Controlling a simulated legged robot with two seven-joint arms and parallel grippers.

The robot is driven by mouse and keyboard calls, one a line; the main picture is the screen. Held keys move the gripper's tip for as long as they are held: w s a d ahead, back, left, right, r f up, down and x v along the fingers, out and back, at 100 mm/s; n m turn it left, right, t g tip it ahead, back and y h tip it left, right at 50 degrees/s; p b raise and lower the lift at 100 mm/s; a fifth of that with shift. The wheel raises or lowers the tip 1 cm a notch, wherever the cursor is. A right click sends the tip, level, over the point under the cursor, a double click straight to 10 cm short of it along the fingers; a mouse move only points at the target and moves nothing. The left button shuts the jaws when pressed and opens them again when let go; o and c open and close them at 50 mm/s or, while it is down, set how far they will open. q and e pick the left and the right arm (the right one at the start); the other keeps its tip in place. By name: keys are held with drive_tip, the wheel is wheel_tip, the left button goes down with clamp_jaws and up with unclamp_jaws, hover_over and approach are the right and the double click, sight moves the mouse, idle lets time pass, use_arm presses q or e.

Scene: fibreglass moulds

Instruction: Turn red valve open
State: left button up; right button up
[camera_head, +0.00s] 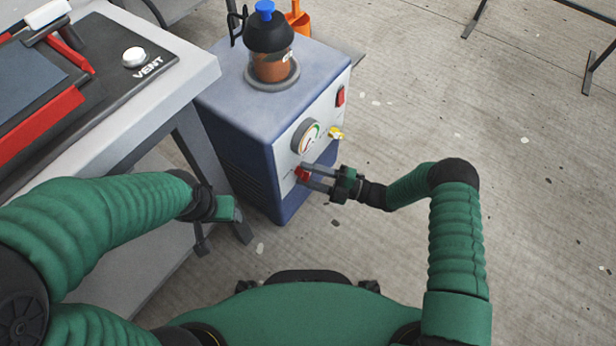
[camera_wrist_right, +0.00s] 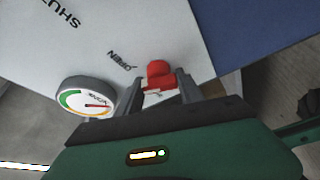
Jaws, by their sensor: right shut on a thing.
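The red valve (camera_head: 302,173) is on the white front panel of a blue cabinet, below the round gauge (camera_head: 308,136). My right gripper (camera_head: 311,178) is shut on the red valve, with one finger on each side of it. In the right wrist view the red valve (camera_wrist_right: 159,76) sits between the two fingers of the right gripper (camera_wrist_right: 160,88), close to the word OPEN on the panel. The word SHUT is farther off, at the upper left. My left gripper (camera_head: 228,209) is by the cabinet's left side; its fingers are hard to make out.
The blue cabinet (camera_head: 233,101) carries a jar (camera_head: 270,60) with a black lid and blue knob. A red switch (camera_head: 340,96) and a yellow fitting (camera_head: 336,133) are on its front. A table (camera_head: 190,75) with a red-framed item stands at left.

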drive_tip(key=m, duration=0.2)
drive_tip(key=m+t, duration=0.1)
drive_tip(key=m+t+b, duration=0.1)
drive_tip(key=m, duration=0.1)
drive_tip(key=shift+d+f+m+y, duration=0.15)
drive_tip(key=shift+f+m+y, duration=0.15)
drive_tip(key=shift+y, duration=0.1)
drive_tip(key=o, duration=1.2)
drive_tip(key=shift+o, duration=0.9)
drive_tip(key=shift+r, duration=0.1)
drive_tip(key=p+v, duration=0.3)
drive_tip(key=v, duration=1.4)
drive_tip(key=shift+p, duration=0.3)
